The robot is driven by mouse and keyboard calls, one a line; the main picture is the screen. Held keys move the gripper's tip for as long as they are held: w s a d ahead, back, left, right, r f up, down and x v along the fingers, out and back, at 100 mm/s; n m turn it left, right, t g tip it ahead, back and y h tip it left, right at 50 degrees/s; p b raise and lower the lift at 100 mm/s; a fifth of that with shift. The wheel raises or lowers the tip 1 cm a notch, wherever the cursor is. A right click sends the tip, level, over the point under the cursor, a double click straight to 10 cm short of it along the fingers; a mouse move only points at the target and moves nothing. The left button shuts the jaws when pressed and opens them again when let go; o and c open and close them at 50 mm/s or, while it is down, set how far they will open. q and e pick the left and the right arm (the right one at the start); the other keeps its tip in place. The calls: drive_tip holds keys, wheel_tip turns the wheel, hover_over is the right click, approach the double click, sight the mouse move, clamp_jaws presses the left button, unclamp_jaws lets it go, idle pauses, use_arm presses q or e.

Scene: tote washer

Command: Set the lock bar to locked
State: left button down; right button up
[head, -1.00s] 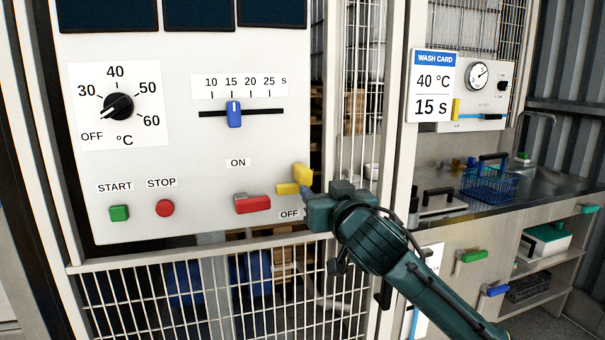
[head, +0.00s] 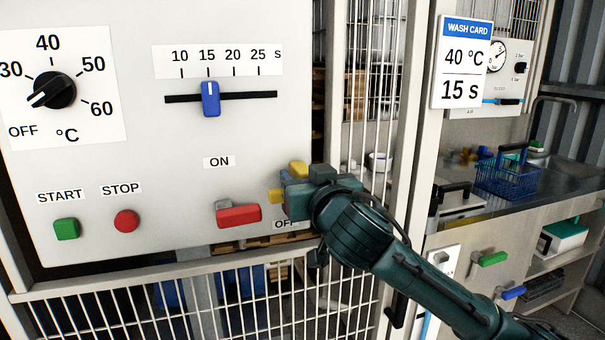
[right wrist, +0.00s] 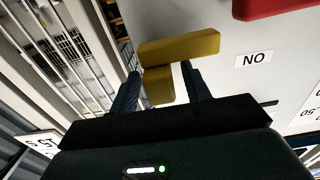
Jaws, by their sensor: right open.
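A yellow bar-shaped handle (head: 299,169) sits at the lower right edge of the white control panel, partly hidden by my right gripper (head: 284,186) in the head view. In the right wrist view the yellow handle (right wrist: 180,49) has a crossbar and a short stem. The right gripper (right wrist: 162,76) is open, with one finger on each side of the stem. Gaps show beside the stem. No locked or unlocked marking is readable at this handle. My left gripper is not in view.
A red lever (head: 239,215) between ON and OFF labels is close left of the gripper. Red stop (head: 126,221) and green start (head: 66,229) buttons, a blue slider (head: 210,99) and a black dial (head: 51,90) are farther left. Wire mesh (head: 200,307) runs below.

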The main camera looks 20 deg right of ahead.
drive_tip(key=shift+s, duration=0.1)
drive_tip(key=shift+c, duration=0.6)
clamp_jaws()
